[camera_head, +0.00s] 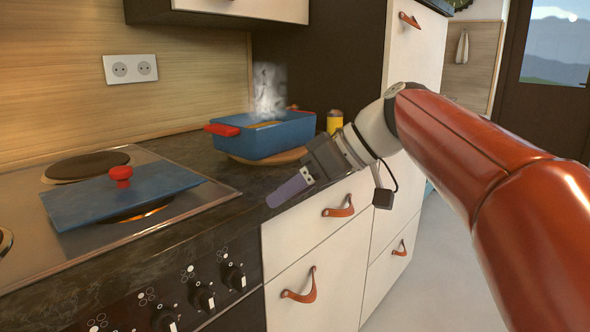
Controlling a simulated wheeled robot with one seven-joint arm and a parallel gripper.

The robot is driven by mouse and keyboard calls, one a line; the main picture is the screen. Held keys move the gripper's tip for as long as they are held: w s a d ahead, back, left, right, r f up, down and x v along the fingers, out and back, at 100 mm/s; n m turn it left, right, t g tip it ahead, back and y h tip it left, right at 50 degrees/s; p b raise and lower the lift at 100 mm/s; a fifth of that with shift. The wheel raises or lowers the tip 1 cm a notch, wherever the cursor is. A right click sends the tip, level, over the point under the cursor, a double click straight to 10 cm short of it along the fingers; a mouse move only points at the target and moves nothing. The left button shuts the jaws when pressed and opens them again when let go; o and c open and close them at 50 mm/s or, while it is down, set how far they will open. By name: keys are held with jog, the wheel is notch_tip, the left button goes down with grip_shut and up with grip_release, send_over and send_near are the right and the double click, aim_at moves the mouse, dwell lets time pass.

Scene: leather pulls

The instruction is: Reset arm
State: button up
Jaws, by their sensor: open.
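My red and white arm comes in from the right, bent at a white joint. My gripper (287,190) points down and left, close to the front edge of the dark countertop (206,234) in this view. I see it from the side, with a bluish-purple finger and nothing held in it. The far side of the gripper is hidden.
A steaming blue pot (262,139) with red handles stands on a round wooden board (240,160) behind the gripper. A yellow jar (334,121) stands nearby. White drawers (310,249) have leather pulls.

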jog(key=s+d+f+m+t+h, duration=0.1)
jog(key=s+d+f+m+h, duration=0.4)
jog(key=s+d+f, duration=0.3)
jog(key=s+d+f+m+t+h, duration=0.2)
jog(key=s+d+f+m+h, duration=0.2)
jog(key=s+f, duration=0.5)
jog(key=d+f+m, duration=0.2)
jog(key=d+f, duration=0.1)
jog(key=f, duration=0.2)
jog(key=shift+s+d+f+m+t+h, duration=0.15)
jog(key=shift+d+f+m+t+h, duration=0.15)
jog(key=shift+d+f+m+h, duration=0.1)
jog(key=shift+a, duration=0.1)
